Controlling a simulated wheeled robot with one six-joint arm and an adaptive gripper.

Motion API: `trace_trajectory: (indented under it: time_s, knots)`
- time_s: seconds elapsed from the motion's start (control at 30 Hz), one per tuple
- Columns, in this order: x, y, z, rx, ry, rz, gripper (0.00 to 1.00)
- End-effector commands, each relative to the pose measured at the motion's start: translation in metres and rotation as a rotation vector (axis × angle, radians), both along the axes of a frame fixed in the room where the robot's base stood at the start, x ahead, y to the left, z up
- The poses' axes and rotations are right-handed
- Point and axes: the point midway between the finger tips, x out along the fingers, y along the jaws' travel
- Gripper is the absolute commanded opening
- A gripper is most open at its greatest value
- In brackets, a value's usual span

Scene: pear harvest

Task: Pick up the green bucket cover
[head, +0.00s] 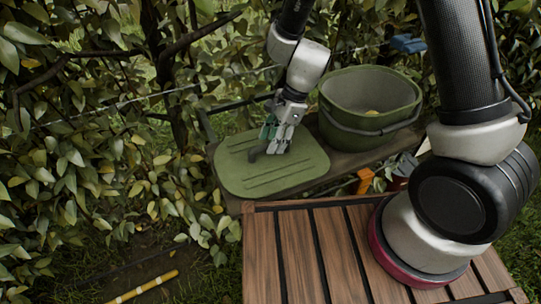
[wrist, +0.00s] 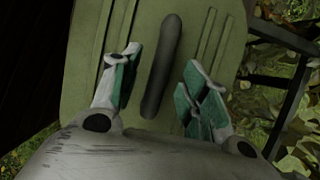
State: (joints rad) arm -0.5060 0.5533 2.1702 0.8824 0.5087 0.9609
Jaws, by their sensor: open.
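The green bucket cover (head: 290,176) lies flat on a wooden shelf, left of the green bucket (head: 370,100). In the wrist view the cover (wrist: 85,50) fills the middle, with raised ridges and a dark bar handle (wrist: 162,65). My gripper (head: 270,150) is over the cover at its handle. In the wrist view my gripper (wrist: 160,88) is open, with one green-padded finger on each side of the handle and visible gaps between. The fingers do not grip it. Whether the fingertips touch the cover cannot be told.
The bucket stands open on the shelf (head: 335,165), with something yellow inside. An orange-handled tool (head: 364,182) lies near the shelf's front right. Leafy branches (head: 110,130) crowd the left and back. A yellow-marked stick (head: 145,287) lies on the ground.

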Motion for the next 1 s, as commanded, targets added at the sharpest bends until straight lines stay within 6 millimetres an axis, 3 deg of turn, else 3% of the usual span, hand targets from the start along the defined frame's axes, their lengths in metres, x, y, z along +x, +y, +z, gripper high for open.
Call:
trace_trajectory:
  time_s: [0.13, 0.4, 0.67, 1.0]
  knots:
    - [-0.003, 0.007, -0.018, -0.001, 0.002, 0.000, 0.44]
    - [-0.003, 0.009, -0.022, 0.000, -0.001, 0.001, 0.44]
    - [-0.003, 0.009, -0.022, 0.000, -0.001, 0.002, 0.00]
    - [-0.003, 0.009, -0.020, 0.001, -0.002, 0.002, 0.00]
